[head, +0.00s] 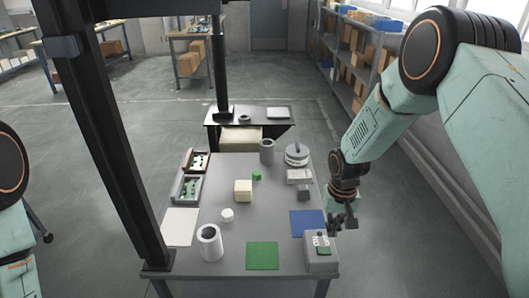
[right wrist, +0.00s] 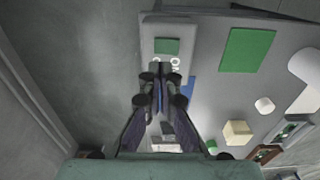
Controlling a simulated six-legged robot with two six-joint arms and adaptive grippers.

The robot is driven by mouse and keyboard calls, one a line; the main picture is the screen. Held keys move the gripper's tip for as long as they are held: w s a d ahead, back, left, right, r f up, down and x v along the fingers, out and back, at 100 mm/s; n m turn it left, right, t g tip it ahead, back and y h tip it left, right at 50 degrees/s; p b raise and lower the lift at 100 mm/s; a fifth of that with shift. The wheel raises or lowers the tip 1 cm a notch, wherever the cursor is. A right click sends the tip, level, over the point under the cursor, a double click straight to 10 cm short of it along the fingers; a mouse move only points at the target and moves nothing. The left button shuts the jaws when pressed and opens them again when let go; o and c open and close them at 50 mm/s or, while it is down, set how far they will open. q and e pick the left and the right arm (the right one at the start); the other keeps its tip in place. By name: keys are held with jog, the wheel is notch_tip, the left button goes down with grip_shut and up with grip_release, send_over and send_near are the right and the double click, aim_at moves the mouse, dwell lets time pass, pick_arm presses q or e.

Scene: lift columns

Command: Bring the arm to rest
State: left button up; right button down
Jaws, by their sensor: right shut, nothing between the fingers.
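My right arm comes in from the right in the head view and hangs down at the table's right edge. My right gripper (head: 342,224) is shut and empty, above or beside the grey switch box (head: 321,263) at the near right corner. I cannot tell whether it touches the box. In the right wrist view the closed fingers (right wrist: 159,80) point toward the same box (right wrist: 150,42), which has a green patch and lettering on top. My left arm shows only in part at the left edge of the head view; its gripper is out of view.
The grey table (head: 220,267) carries a blue mat (head: 304,222), a green mat (head: 262,256), a white sheet (head: 180,227), a white cylinder (head: 209,244), a cream block (head: 243,190) and a round device (head: 296,155). Shelves (head: 357,45) line the right wall.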

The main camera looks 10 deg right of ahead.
jog(key=shift+w, duration=0.3)
jog(key=shift+w+a+f+t, duration=0.45)
jog(key=shift+a+t, duration=0.1)
jog(key=shift+t, duration=0.35)
jog(key=shift+s+a+f+n+t+b, duration=0.2)
jog(key=shift+s+a+f, duration=0.1)
jog(key=shift+s+f, duration=0.15)
jog(key=shift+s+a+f+n+t+b, duration=0.15)
jog(key=shift+s+a+f, duration=0.15)
jog(key=shift+f, duration=0.2)
jog(key=s+a+f+g+b, duration=0.1)
jog(key=s+a+f+b, duration=0.1)
jog(key=s+f+b, duration=0.7)
jog(key=s+a+f+n+g+b, duration=0.1)
jog(key=s+a+f+b, duration=0.2)
jog(key=s+f+b, duration=0.7)
jog(key=s+f, duration=0.5)
jog(key=s, duration=0.7)
jog(key=shift+s+a+f, duration=0.2)
jog(key=shift+s+a, duration=0.15)
jog(key=shift+s, duration=0.05)
jog(key=shift+n+g, duration=0.25)
